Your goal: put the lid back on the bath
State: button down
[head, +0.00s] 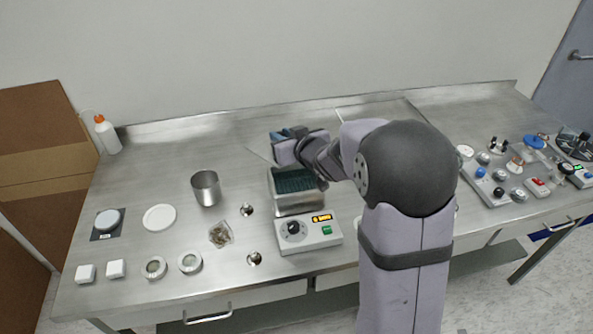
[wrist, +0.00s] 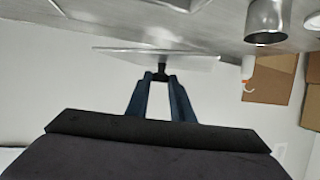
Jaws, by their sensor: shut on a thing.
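The bath (head: 298,205) is a metal box on the bench with its top open and a dark green interior showing. Its control unit (head: 309,235) with a lit display stands at its front. My gripper (wrist: 161,78) has blue fingers shut on the black knob (wrist: 162,68) of the lid, a flat metal plate (wrist: 150,58) seen nearly edge-on in the wrist view. In the head view my gripper (head: 280,134) is above and behind the bath, and my arm hides part of the bath's right side. The lid is hard to make out there against the steel bench.
A metal beaker (head: 206,188) stands left of the bath, with a small bag (head: 220,235) in front of it. A white disc (head: 160,217) and a wash bottle (head: 107,134) are farther left. Valves and gauges (head: 500,185) crowd the right. The back wall is close behind the bench.

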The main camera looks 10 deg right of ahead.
jog(key=shift+s+a+r+m+h+p, duration=0.9)
jog(key=shift+a+r+p, duration=0.85)
jog(key=shift+a+r, duration=3.3)
jog(key=s+d+f+m+h, duration=0.2)
jog(key=d+h, duration=0.1)
jog(key=d, duration=0.3)
jog(key=s+d+f+m+h, duration=0.1)
jog(key=d+f+m+h, duration=0.2)
jog(key=d, duration=0.3)
jog(key=shift+s+f+h, duration=0.3)
jog(key=shift+s+f, duration=0.05)
jog(key=shift+f, duration=0.1)
notch_tip(320, 180, down, 10)
